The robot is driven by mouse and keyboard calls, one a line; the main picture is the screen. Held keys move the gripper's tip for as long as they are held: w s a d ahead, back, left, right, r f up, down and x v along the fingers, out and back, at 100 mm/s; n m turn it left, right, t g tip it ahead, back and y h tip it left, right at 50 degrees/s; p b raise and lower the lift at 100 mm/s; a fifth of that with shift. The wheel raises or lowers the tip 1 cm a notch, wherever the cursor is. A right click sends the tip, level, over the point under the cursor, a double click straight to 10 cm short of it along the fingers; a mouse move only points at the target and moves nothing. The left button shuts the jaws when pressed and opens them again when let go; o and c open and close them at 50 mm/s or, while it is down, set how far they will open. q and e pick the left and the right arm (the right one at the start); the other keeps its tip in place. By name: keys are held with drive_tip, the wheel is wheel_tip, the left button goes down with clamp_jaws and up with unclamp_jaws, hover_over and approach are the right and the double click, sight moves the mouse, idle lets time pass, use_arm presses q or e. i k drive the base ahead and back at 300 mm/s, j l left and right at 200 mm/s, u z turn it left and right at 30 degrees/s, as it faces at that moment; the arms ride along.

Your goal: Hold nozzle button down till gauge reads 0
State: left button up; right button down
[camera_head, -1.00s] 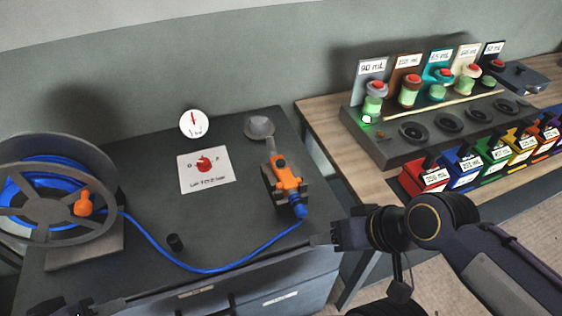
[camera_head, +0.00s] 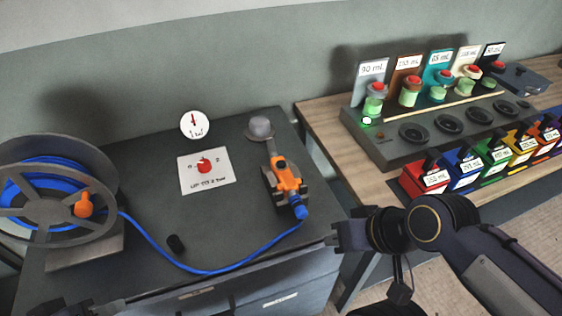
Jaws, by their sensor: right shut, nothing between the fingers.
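The orange nozzle (camera_head: 286,174) with a blue end rests in a dark holder on the dark cabinet top. The blue hose (camera_head: 215,272) runs to its blue end. A round white gauge (camera_head: 194,125) with a red needle pointing roughly upward stands at the back; its figures are too small to read. My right gripper (camera_head: 333,241) is shut and empty, in front and to the right of the nozzle, apart from it. My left gripper (camera_head: 92,308) shows only partly at the bottom left edge; its fingers are unclear.
A hose reel (camera_head: 60,200) stands at the left. A white card (camera_head: 206,171) with a red knob lies below the gauge, and a grey cap (camera_head: 259,128) sits behind the nozzle. Several coloured bins (camera_head: 424,178) and a dispenser rack (camera_head: 372,133) stand on the wooden table at right.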

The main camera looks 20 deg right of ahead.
sight(280, 164)
drive_tip(key=z, duration=0.75)
drive_tip(key=j, duration=0.1)
